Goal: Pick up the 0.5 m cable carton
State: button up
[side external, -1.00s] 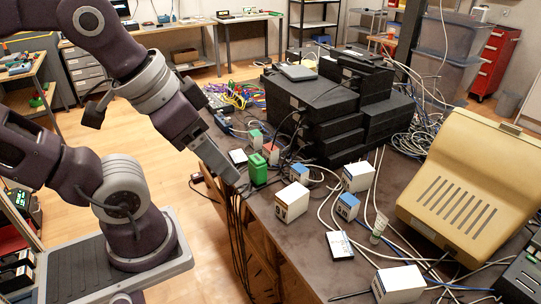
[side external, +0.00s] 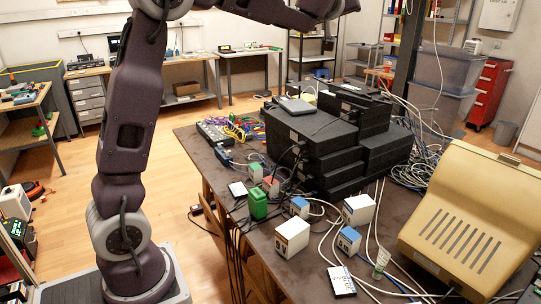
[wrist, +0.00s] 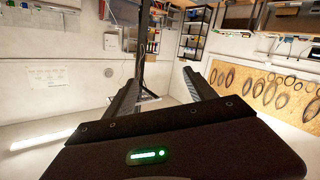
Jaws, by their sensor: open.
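Several small cartons stand on the dark bench in the side external view: a larger white one (side external: 292,238), another white one (side external: 358,209), two blue-and-white ones (side external: 348,240) (side external: 300,207), a green-and-white one (side external: 255,172) and a red-and-white one (side external: 271,186).
A green block (side external: 257,204) stands among the cartons. Black boxes (side external: 310,150) are stacked behind them. A beige slotted housing (side external: 460,220) stands at right. Loose cables cross the bench, and a small tube (side external: 381,262) and a black-and-white packet (side external: 341,281) lie near its front.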

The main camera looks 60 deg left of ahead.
jog(key=s+a+f+n+g+y, duration=0.1)
jog(key=a+f+n+g+y, duration=0.25)
jog(key=a+f+g, duration=0.4)
jog(key=n+g, duration=0.3)
jog(key=g, duration=0.3)
send_over(274, 185)
jog(key=d, duration=0.3)
notch_tip(274, 185, down, 12)
jog(key=shift+h, duration=0.25)
notch_tip(274, 185, down, 38)
jog(key=shift+r, duration=0.15)
jog(key=x, duration=0.5)
jog(key=shift+w, duration=0.1)
grip_shut()
